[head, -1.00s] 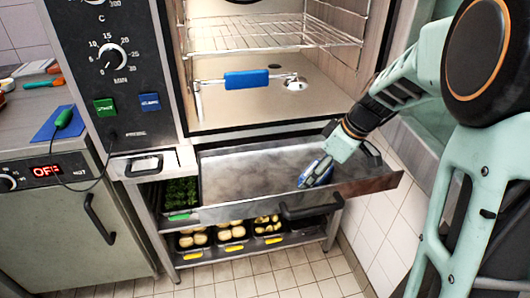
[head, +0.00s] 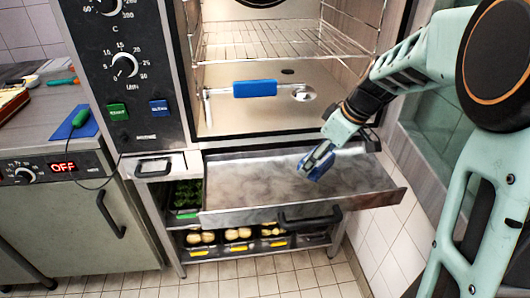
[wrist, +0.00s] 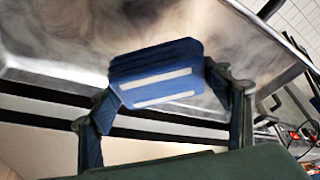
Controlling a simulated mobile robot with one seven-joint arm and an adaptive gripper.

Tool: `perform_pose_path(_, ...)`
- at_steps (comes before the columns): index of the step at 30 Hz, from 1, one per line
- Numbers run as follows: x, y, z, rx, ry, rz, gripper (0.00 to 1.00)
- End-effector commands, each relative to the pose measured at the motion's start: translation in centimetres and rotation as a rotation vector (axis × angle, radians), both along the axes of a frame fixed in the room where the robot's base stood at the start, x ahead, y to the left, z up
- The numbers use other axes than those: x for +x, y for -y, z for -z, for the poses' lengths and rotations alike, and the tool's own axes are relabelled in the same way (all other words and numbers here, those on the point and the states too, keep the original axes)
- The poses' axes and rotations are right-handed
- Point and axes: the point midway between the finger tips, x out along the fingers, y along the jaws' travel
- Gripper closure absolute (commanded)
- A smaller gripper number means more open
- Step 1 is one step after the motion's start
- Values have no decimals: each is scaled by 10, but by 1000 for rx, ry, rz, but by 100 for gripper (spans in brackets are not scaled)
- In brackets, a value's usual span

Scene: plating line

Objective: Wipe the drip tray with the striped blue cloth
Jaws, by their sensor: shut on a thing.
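The drip tray (head: 240,182) is a wide, shallow steel tray pulled out below the open oven, with cloudy grey smears on its floor. My gripper (head: 317,163) is over the right half of the tray and shut on the striped blue cloth (head: 312,169). In the wrist view the cloth (wrist: 157,75) is a folded blue pad with white stripes, between the two fingers of my gripper (wrist: 168,100). I cannot tell whether the cloth touches the tray floor.
The oven cavity (head: 245,115) with a wire rack (head: 290,40) is open above the tray. Below are containers of food (head: 238,235). A tiled wall (head: 385,225) is close on the right. A counter (head: 45,110) stands left.

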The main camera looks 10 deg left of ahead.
Motion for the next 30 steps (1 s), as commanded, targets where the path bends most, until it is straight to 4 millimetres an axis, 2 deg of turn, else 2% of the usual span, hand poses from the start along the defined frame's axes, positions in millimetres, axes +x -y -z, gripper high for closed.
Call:
perform_pose_path(1, 1, -2, -9, 0, 2, -1, 51)
perform_pose_path(6, 1, -7, -21, -1, 2, 0, 51)
perform_pose_path(25, 1, -8, -23, 0, 1, 4, 51)
perform_pose_path(30, -3, 0, -36, -1, 1, 65, 51)
